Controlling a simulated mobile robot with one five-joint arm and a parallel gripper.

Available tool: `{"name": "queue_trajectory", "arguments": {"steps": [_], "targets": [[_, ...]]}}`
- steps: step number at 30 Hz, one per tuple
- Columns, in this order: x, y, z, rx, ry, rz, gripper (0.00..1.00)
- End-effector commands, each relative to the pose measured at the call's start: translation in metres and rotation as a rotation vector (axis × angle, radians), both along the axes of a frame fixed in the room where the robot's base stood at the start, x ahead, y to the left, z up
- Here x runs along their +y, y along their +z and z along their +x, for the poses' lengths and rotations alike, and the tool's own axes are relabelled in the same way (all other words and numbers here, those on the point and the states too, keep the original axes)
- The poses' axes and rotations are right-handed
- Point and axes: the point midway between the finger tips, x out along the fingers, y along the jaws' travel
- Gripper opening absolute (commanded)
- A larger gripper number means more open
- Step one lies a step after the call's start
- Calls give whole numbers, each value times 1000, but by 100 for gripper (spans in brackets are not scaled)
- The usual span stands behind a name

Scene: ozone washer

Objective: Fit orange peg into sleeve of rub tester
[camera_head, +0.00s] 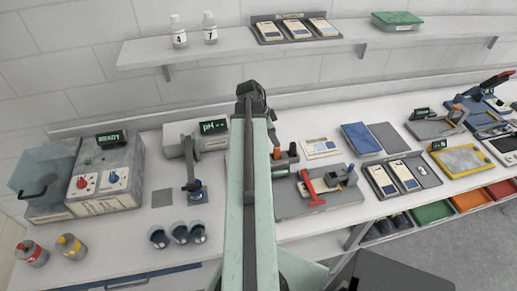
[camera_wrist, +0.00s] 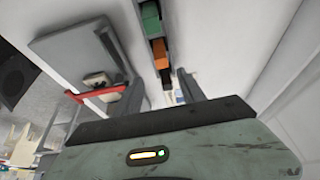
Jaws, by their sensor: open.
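The orange peg (camera_wrist: 160,52) lies in a narrow grey rack between a green piece (camera_wrist: 151,18) and dark pieces in the wrist view. In the head view, the orange peg (camera_head: 277,154) shows just right of my arm. My gripper (camera_wrist: 144,52) is open and empty, its two fingers apart with the rack showing between them. I cannot tell its height above the peg. The rub tester (camera_head: 330,203) is a grey plate with a red arm (camera_head: 308,184), right of my arm; it also shows at the left of the wrist view (camera_wrist: 65,45). I cannot make out its sleeve clearly.
The shelf (camera_head: 240,40) runs above the bench.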

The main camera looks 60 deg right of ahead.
Motion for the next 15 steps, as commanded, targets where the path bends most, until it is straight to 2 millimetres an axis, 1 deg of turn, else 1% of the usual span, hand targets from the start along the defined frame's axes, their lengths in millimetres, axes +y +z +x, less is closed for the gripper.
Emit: {"name": "queue_trajectory", "arguments": {"steps": [5, 8, 12, 15], "targets": [[-1, 0, 0, -1, -7, -4, 47], [-2, -9, 1, -1, -3, -4, 47], [-5, -27, -3, 0, 0, -3, 47], [-6, -26, -3, 0, 2, -3, 47]]}}
